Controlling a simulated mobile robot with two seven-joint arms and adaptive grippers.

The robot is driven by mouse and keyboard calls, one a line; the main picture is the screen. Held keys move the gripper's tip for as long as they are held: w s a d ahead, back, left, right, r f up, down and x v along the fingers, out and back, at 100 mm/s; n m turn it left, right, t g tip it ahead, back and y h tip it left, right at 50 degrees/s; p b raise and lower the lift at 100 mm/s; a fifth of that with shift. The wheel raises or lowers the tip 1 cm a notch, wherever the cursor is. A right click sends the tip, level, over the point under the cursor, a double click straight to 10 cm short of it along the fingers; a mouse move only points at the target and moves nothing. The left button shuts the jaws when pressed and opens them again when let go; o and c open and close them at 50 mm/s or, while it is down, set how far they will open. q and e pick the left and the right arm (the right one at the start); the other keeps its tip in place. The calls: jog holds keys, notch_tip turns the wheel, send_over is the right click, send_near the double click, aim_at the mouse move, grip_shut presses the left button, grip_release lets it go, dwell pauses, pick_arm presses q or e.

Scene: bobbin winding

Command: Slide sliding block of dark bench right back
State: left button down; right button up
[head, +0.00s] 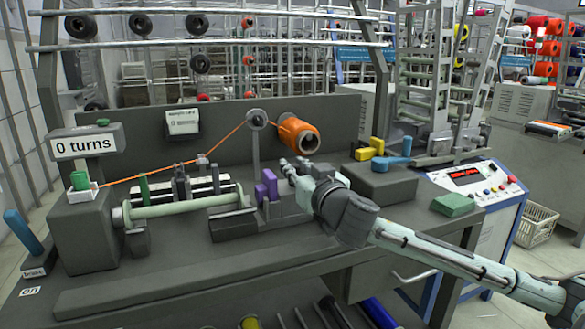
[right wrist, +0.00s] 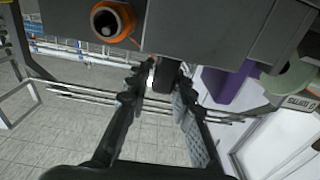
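The dark grey bench (head: 130,290) carries the winding rig. A purple two-lobed block (head: 266,186) stands at the right end of the pale green roller (head: 190,204); I take it for the sliding block, though the frames do not label it. The purple block also shows in the right wrist view (right wrist: 230,86), right of my fingers. My right gripper (head: 288,170) is just right of the purple block and apart from it. In the right wrist view, its fingers (right wrist: 158,88) are spread, with a dark part between or beyond their tips; contact cannot be told. My left gripper is out of view.
An orange thread cone (head: 297,134) stands out from the back panel behind my right gripper. An orange thread runs left to a green clip (head: 80,181). A dark box (head: 380,180), yellow block (head: 365,153) and green pad (head: 453,204) are to the right. The front bench top is clear.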

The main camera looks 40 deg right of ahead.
jog(key=o, duration=0.4)
jog(key=shift+s+d, duration=0.1)
jog(key=shift+d, duration=0.2)
jog(key=shift+c, duration=0.2)
jog(key=shift+a, duration=0.15)
jog(key=shift+s, duration=0.15)
jog(key=v, duration=0.7)
